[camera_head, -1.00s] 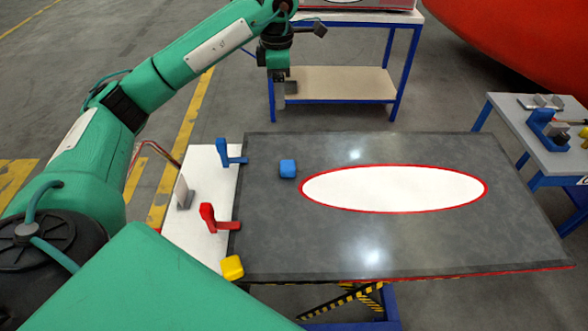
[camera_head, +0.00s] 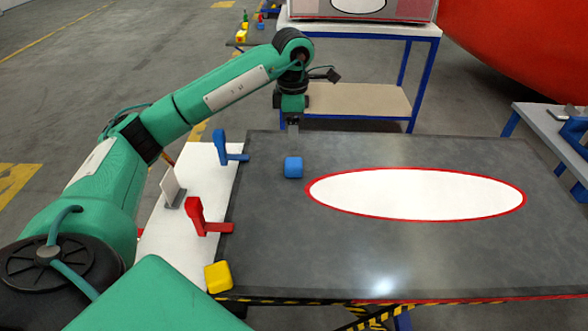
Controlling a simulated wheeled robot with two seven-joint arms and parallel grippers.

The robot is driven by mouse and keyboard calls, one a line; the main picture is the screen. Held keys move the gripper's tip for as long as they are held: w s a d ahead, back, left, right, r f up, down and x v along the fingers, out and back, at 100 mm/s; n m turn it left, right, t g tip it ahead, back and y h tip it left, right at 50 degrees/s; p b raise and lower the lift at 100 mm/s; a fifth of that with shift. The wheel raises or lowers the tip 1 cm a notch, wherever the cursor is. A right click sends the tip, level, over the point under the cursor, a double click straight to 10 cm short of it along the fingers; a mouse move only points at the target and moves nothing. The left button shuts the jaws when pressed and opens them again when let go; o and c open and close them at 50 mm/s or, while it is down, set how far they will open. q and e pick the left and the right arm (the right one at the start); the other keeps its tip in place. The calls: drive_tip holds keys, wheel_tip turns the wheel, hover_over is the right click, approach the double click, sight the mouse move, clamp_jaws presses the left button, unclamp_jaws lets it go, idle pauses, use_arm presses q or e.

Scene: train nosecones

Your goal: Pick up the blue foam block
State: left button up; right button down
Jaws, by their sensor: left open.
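The blue foam block (camera_head: 293,167) is a small rounded cube on the dark grey table top (camera_head: 270,235), left of the white oval with a red rim. My left arm reaches in from the left and bends down at the wrist. My left gripper (camera_head: 292,128) points down above the far edge of the table, beyond and above the blue block and apart from it. Its jaws are small in the picture; it is open and holds nothing that I can see. My right gripper is out of view.
A blue clamp (camera_head: 228,152), a red clamp (camera_head: 205,222) and a yellow block (camera_head: 218,277) are along the table's left side by a white board (camera_head: 180,238). A blue-framed shelf cart (camera_head: 365,98) stands behind. The white oval (camera_head: 415,193) lies flat.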

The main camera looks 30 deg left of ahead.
use_arm(q)
hover_over(294, 161)
drive_tip(key=f, duration=0.4)
drive_tip(key=shift+a+f+p, duration=0.2)
drive_tip(key=shift+f+p, duration=0.15)
drive_tip(key=shift+f, duration=0.8)
drive_tip(key=f, duration=0.1)
drive_tip(key=f+p, duration=0.2)
drive_tip(key=f, duration=0.1)
drive_tip(key=shift+s+d, duration=0.15)
drive_tip(key=shift+d, duration=0.1)
drive_tip(key=shift+f, duration=0.4)
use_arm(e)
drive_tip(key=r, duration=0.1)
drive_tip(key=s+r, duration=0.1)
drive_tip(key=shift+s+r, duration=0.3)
use_arm(q)
drive_tip(key=shift+c, duration=0.4)
drive_tip(key=c, duration=1)
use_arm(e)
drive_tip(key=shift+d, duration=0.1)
